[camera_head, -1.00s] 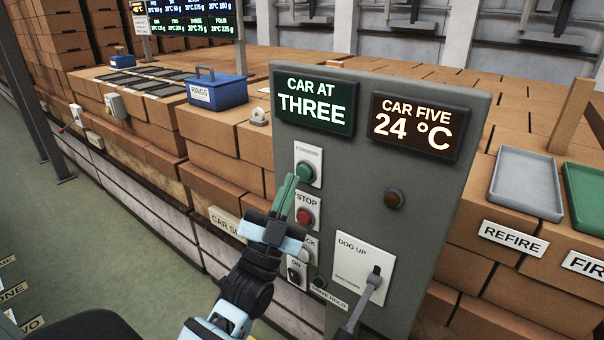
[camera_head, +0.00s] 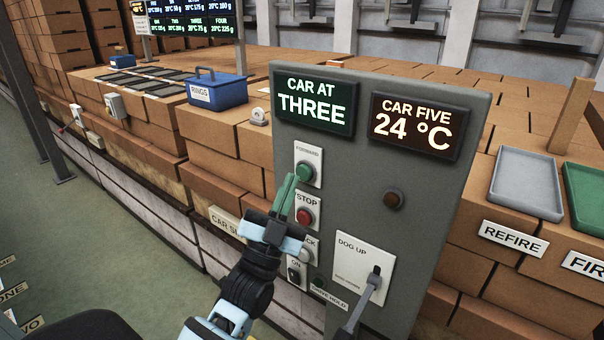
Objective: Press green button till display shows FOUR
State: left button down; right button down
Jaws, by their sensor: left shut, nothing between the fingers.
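The grey control panel (camera_head: 352,190) stands upright in the middle of the head view. Its green display (camera_head: 313,103) reads "CAR AT THREE". The green button (camera_head: 305,172) sits on a white plate whose label looks like "FORWARD". The red STOP button (camera_head: 304,215) is just below it. My left gripper (camera_head: 288,180) is shut and empty, its green fingertips pointing up, just left of and slightly below the green button in the picture. I cannot tell whether the tips touch the panel. My right gripper is not in view.
A second display (camera_head: 414,126) reads "CAR FIVE 24 °C". A DOG UP lever (camera_head: 368,290) is low on the panel. A blue RINGS box (camera_head: 217,90) stands on the bricks behind left. A grey tray (camera_head: 526,184) above a REFIRE label is at the right.

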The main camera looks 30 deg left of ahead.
pick_arm(q)
jog(key=shift+w, duration=0.1)
jog(key=shift+w, duration=0.3)
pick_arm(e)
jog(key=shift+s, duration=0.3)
